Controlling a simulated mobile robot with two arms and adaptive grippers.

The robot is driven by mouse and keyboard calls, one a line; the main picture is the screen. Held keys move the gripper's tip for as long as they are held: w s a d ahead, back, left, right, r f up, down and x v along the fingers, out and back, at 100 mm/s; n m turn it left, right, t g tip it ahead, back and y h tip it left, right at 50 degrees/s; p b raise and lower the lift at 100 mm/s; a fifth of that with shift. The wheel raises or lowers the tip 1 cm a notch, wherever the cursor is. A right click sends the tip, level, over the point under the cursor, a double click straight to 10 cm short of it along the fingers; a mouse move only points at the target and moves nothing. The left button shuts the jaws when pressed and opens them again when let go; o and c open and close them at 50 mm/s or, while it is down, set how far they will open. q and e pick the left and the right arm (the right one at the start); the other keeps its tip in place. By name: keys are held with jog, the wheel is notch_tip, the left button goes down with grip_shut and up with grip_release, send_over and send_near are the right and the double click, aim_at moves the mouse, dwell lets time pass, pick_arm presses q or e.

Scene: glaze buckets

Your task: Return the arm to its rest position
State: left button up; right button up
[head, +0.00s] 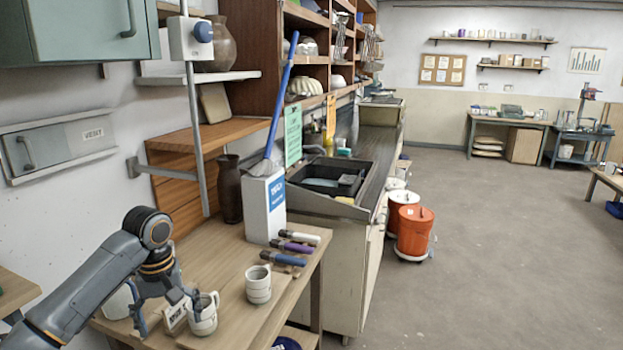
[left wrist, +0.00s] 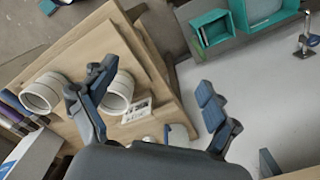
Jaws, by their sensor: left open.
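My left gripper (head: 167,311) is open over the wooden worktop, at the lower left of the head view. In the left wrist view its two fingers (left wrist: 155,88) stand wide apart with nothing held between them. A white mug (head: 203,316) stands close to one fingertip, and in the left wrist view this mug (left wrist: 117,92) is partly behind that finger. Whether they touch I cannot tell. A second white mug (head: 258,286) stands apart to the right. A small printed card (head: 174,317) is beside the first mug, partly hidden. My right gripper is out of view.
On the worktop (head: 222,265) stand a white box (head: 264,207), a dark vase (head: 229,190) and several dark-handled tools (head: 289,247). A vertical pole (head: 196,130) and wooden shelf are behind. Orange buckets (head: 414,232) stand by the sink counter. The floor at right is clear.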

pick_arm(q)
jog(key=s+d+f+m+t+h, duration=0.1)
jog(key=s+d+f+m, duration=0.2)
jog(key=s+d+f, duration=0.5)
jog(key=s+d+f+m+h, duration=0.1)
jog(key=s+d+f+m, duration=0.3)
jog(key=f, duration=0.6)
jog(key=s+a+t+y, duration=0.2)
jog(key=s+a+t, duration=0.15)
jog(key=s, duration=1.75)
notch_tip(320, 180, down, 27)
jog(key=g+b, duration=0.2)
jog(key=s+a+f+g+b, duration=0.1)
jog(key=s+a+f, duration=0.2)
jog(key=s+f, duration=1.5)
jog(key=shift+a+f+m, duration=0.15)
jog(key=shift+f+m, duration=0.15)
jog(key=shift+f, duration=0.2)
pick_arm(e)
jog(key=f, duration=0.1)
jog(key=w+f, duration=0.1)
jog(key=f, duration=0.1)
